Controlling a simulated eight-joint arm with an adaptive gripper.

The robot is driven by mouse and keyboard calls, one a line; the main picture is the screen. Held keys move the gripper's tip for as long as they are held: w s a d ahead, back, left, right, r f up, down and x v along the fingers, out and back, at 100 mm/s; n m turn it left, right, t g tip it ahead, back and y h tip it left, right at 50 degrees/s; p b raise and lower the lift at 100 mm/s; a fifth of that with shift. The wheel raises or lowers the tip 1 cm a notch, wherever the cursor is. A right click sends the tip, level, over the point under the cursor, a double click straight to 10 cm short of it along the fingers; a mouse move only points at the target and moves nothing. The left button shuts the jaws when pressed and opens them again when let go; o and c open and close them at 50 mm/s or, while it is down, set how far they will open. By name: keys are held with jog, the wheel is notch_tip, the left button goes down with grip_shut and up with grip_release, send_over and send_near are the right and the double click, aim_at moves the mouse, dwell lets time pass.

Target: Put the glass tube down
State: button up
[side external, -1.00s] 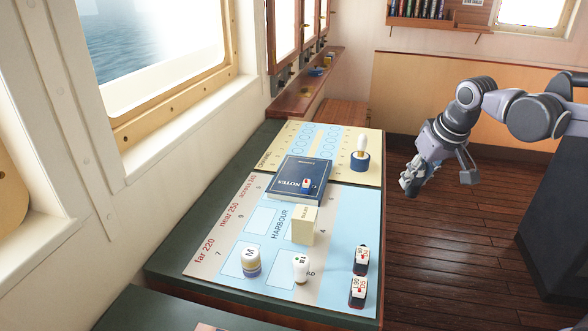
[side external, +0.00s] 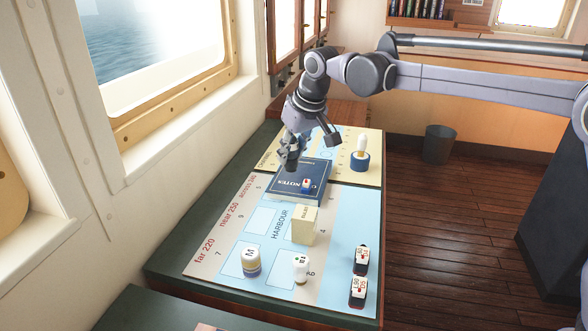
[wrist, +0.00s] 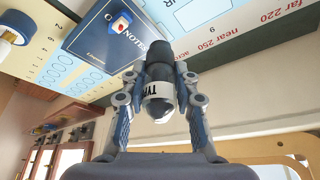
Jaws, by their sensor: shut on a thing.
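My gripper (wrist: 160,85) is shut on the glass tube (wrist: 158,92), which has a dark body, a white band with partly visible dark letters and a rounded shiny end. In the side view my gripper (side external: 289,152) hangs over the far left part of the chart board, by the far left corner of the blue notes book (side external: 292,190). The tube is hard to tell from the fingers there. In the wrist view the tube is in front of the board, and I cannot tell its height above it.
A small red, white and blue piece (side external: 307,184) lies on the book. A cream block (side external: 304,226), a white-topped M piece (side external: 250,262), a white peg (side external: 301,268) and two ship blocks (side external: 358,291) stand nearer. A blue-based peg (side external: 360,153) stands far right. Pale blue board on the right is bare.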

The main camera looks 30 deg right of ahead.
jog(key=shift+n, duration=0.4)
jog(key=w+a+f, duration=0.1)
jog(key=a+f, duration=0.1)
jog(key=a, duration=0.3)
jog(key=w+a+f, duration=0.1)
jog(key=a+f, duration=0.2)
jog(key=a, duration=0.3)
jog(key=w+a+f, duration=0.1)
jog(key=a+f, duration=0.2)
jog(key=a, duration=0.3)
jog(key=shift+w+a+f, duration=0.1)
jog(key=shift+w+a, duration=0.05)
jog(key=shift+a+f, duration=0.15)
jog(key=shift+f, duration=1.95)
jog(key=shift+f, duration=0.15)
jog(key=o, duration=1.1)
